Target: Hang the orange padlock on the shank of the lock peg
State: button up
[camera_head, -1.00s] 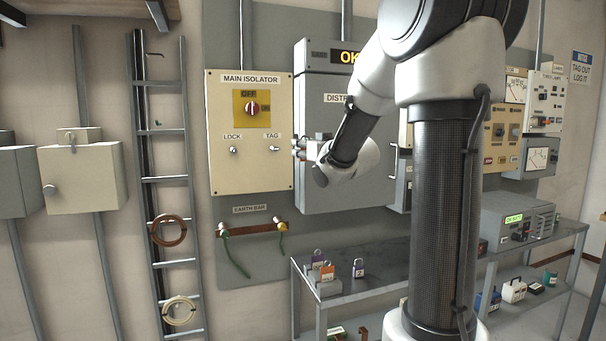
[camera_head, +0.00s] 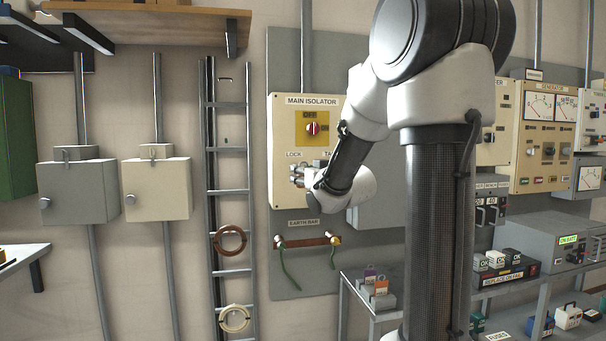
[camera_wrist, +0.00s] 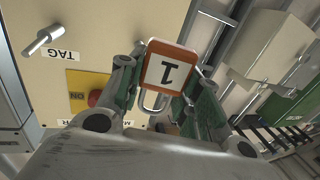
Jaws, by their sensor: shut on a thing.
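My gripper (camera_wrist: 168,80) is shut on an orange padlock (camera_wrist: 150,52); the padlock's white face reads 1 and its silver shackle shows beneath. In the head view my gripper (camera_head: 302,174) is in front of the lower part of the cream main isolator panel (camera_head: 283,120), just under the LOCK label. The lock peg is hidden by the gripper and padlock in both views. The tag peg (camera_wrist: 43,40) shows clear at the left of the wrist view. I cannot tell the gap between shackle and lock peg.
A purple padlock (camera_head: 370,275) and another orange padlock (camera_head: 381,287) are on the bench (camera_head: 357,300) below. The panel's red switch knob (camera_head: 313,128) sits above my gripper. An earth bar (camera_head: 305,242) is below the panel; a ladder (camera_head: 228,190) stands left.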

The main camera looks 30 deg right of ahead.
jog(key=w+d+f, duration=0.1)
jog(key=w+d, duration=0.1)
jog(key=w, duration=0.5)
jog(key=shift+w+d+f, duration=0.2)
jog(key=shift+w, duration=0.2)
dwell(0.3)
dwell(0.6)
jog(key=o, duration=1.1)
jog(key=shift+o, duration=0.2)
